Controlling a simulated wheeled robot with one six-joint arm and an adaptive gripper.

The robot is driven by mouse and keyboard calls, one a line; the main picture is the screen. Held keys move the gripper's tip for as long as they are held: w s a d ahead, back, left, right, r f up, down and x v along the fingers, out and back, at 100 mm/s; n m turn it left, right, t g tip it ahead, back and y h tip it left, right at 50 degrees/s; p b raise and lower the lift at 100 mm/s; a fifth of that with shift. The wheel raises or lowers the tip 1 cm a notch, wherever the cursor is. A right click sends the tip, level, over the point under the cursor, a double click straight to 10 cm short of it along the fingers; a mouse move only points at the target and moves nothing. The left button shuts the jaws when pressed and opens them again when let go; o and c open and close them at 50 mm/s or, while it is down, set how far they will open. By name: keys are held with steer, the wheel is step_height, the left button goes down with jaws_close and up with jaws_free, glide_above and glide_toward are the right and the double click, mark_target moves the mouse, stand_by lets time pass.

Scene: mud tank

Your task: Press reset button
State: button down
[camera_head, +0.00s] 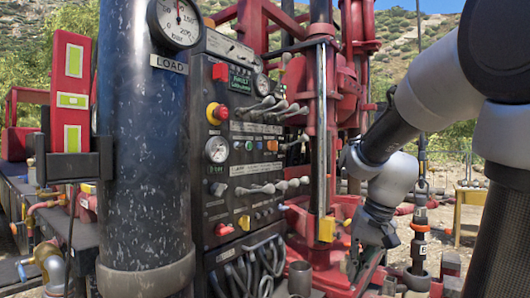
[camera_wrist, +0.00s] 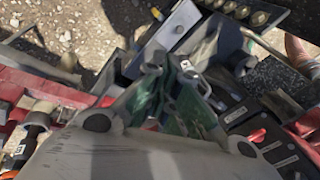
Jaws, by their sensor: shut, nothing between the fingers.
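The dark control panel (camera_head: 232,180) stands left of centre in the head view. It carries a red mushroom button on a yellow base (camera_head: 217,113), a row with a blue button (camera_head: 237,146), a green button (camera_head: 249,145) and an orange button (camera_head: 272,145), and a red button low down (camera_head: 224,229). The labels are too small to read, so I cannot tell which is the reset button. My gripper (camera_head: 362,262) hangs low, right of the panel and apart from it, pointing down. It is shut and empty. Its fingers (camera_wrist: 168,78) also show in the wrist view.
A tall dark cylinder (camera_head: 142,180) stands left of the panel, under a pressure gauge (camera_head: 179,22). Levers (camera_head: 268,108) stick out from the panel. A red drill mast with a shiny rod (camera_head: 321,130) rises between the panel and my arm. Hoses (camera_head: 250,270) hang below the panel.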

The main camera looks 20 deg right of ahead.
mark_target(260, 146)
steer(key=w+d+r+m+t+y, duration=0.1)
steer(key=w+r+m+t+y, duration=0.4)
steer(key=w, duration=0.6)
steer(key=w+d+r+m+t, duration=0.1)
steer(key=w+r+m, duration=0.1)
steer(key=w+m, duration=0.75)
steer(key=w+r+m+t+y, duration=0.1)
steer(key=w+r+m+t, duration=0.2)
steer(key=r, duration=0.5)
steer(key=w+r+m+t+y, duration=0.2)
steer(key=w+r+m, duration=0.3)
steer(key=w+r, duration=0.3)
steer(key=shift+w+a+r+t+y, duration=0.25)
steer(key=shift+r+t, duration=0.25)
steer(key=shift+r, duration=0.3)
steer(key=shift+m, duration=0.25)
steer(key=x, duration=1.4)
